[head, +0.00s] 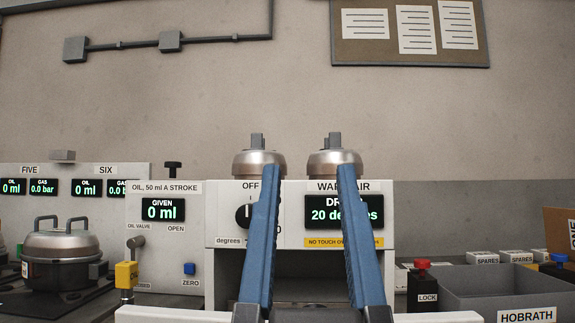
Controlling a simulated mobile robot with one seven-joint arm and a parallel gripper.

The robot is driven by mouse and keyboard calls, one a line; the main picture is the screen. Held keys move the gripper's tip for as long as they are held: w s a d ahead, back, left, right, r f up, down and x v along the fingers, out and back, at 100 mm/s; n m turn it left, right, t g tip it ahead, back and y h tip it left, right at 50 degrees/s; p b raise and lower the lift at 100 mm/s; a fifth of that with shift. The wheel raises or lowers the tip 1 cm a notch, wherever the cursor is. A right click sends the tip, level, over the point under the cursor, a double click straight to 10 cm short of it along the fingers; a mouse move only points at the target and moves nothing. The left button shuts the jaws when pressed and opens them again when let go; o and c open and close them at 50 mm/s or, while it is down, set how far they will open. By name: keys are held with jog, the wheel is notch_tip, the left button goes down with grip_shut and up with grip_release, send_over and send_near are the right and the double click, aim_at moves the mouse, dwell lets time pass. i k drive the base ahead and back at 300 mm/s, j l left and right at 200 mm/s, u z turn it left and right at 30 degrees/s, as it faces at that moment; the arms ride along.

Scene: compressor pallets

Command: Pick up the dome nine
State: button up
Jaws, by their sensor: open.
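My gripper (306,172) reaches forward with its two blue fingers apart and nothing between them. Two small silver domes with grey top knobs stand on the white warm air box: a left dome (258,160) and a right dome (334,159). The fingertips overlap the lower parts of both domes in the picture; I cannot tell how far in front of them they are. No number shows on either dome, so I cannot tell which, if any, is dome nine. A larger silver lidded vessel (62,243) with two handles stands at far left; its label is unreadable.
The warm air box (235,215) has a dial, a "20 degrees" display and a dark opening below, partly hidden by my fingers. The oil panel (190,250) is left of it. A red-topped LOCK post (422,285) and a grey HOBRATH bin (500,290) stand right.

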aim_at(247, 164)
jog(key=i+l+z, duration=0.1)
jog(key=z, duration=0.25)
jog(key=i+l+z, duration=0.1)
jog(key=z, duration=0.2)
jog(key=i+l+z, duration=0.25)
jog(key=i+z, duration=0.25)
jog(key=i+l+z, duration=0.1)
jog(key=i+z, duration=0.2)
jog(key=z, duration=0.15)
jog(key=i+u, duration=0.15)
jog(key=u, duration=0.25)
jog(key=i+l+u, duration=0.1)
jog(key=u, duration=0.25)
jog(key=i+l+u, duration=0.1)
jog(key=u, duration=0.3)
